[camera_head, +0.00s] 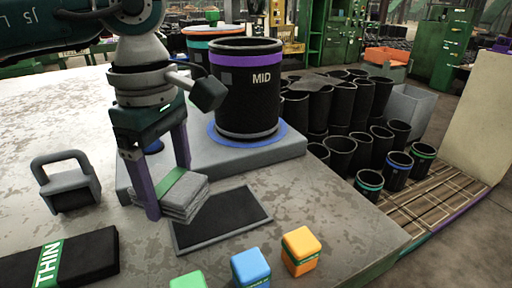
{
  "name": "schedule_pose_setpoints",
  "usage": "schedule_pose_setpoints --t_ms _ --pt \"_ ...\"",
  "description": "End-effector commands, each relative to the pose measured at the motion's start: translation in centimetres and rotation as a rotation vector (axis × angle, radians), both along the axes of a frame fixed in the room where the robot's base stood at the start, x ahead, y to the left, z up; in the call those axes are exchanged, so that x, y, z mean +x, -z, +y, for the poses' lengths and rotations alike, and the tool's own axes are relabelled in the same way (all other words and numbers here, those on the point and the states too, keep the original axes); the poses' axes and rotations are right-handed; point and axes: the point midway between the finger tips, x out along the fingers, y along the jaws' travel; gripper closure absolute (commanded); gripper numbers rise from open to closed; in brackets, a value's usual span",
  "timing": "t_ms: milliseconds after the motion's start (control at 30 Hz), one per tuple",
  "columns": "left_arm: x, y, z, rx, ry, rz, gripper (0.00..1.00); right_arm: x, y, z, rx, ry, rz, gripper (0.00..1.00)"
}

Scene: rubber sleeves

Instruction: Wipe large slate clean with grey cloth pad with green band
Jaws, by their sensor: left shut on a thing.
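The large slate (230,217) lies flat on the table, a dark panel with a grey frame. I see no clear marks on its face. My left gripper (167,190) comes down from the upper left and is shut on the grey cloth pad (192,200) with a green band. The pad is at the slate's left edge and covers part of that edge. I cannot tell whether it touches the slate or hovers just above it. My right gripper is not in view.
A black MID tub (246,95) stands on a raised grey slab (215,160) behind the slate. Orange (301,250), blue (251,268) and green (188,280) blocks sit in front. A grey handled block (67,186) and a black THIN sleeve (85,258) lie left.

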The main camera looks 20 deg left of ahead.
Motion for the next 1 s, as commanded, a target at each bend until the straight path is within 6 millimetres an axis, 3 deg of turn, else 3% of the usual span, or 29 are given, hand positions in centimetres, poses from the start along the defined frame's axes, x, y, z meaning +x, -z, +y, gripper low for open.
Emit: schedule_pose_setpoints --t_ms 300,1000 --pt "0.1 -2.8 0.4 0.0 -0.008 0.0 0.64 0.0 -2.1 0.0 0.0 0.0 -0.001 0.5" --pt "0.1 -2.9 0.4 0.0 -0.008 0.0 0.64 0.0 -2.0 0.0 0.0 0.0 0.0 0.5"
